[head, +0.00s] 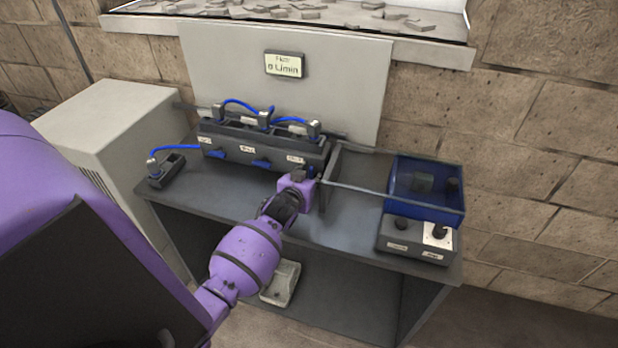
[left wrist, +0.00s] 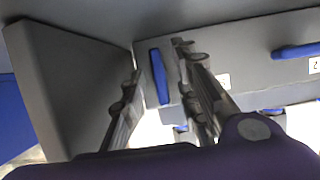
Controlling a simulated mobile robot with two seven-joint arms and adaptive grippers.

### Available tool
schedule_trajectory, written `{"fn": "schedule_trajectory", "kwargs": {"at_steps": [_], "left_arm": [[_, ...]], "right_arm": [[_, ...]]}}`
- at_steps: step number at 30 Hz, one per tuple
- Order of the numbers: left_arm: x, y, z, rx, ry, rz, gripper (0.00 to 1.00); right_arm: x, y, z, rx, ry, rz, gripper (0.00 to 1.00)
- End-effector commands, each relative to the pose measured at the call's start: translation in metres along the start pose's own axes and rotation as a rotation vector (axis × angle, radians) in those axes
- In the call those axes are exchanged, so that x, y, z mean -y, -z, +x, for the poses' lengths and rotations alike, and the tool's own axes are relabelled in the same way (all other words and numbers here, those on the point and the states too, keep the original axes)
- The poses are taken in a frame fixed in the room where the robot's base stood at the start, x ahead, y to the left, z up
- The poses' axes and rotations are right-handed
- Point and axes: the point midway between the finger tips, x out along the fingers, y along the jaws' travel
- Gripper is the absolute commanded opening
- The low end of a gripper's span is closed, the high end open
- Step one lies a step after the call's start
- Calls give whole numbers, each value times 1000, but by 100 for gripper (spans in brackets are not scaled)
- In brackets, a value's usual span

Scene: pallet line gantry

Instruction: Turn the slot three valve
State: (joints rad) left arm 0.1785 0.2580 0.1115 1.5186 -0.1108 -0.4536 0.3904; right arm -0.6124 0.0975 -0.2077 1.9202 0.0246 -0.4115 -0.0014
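The slot three valve handle is a blue lever (left wrist: 160,77) in the left wrist view, upright in that picture. It is on the right end of the dark manifold (head: 226,138), and in the head view it is mostly hidden behind my gripper. My left gripper (head: 306,174) is at this end of the manifold. In the left wrist view its two fingers (left wrist: 155,85) are apart, one on each side of the blue lever. Whether either finger touches it I cannot tell. The slot two handle (left wrist: 297,50) lies crosswise to it. My right gripper is in neither view.
A dark upright plate (head: 332,178) stands close right of my gripper. A blue bin (head: 458,203) and a control box (head: 393,234) are at the table's right. Blue hoses (head: 240,104) run above the manifold. The display (head: 284,65) reads 0 L/min. The front table strip is clear.

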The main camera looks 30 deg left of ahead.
Motion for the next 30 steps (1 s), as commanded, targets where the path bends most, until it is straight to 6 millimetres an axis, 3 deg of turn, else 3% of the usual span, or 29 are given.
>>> {"fn": "schedule_trajectory", "kwargs": {"at_steps": [5,12,23,30], "left_arm": [[0,0,0,0,0,0,28],[0,0,0,0,0,0,0],[-1,0,0,0,10,24,0],[-2,-1,0,1,55,133,0]], "right_arm": [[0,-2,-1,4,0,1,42],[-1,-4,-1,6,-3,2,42],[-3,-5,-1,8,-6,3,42],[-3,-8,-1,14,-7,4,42]]}}
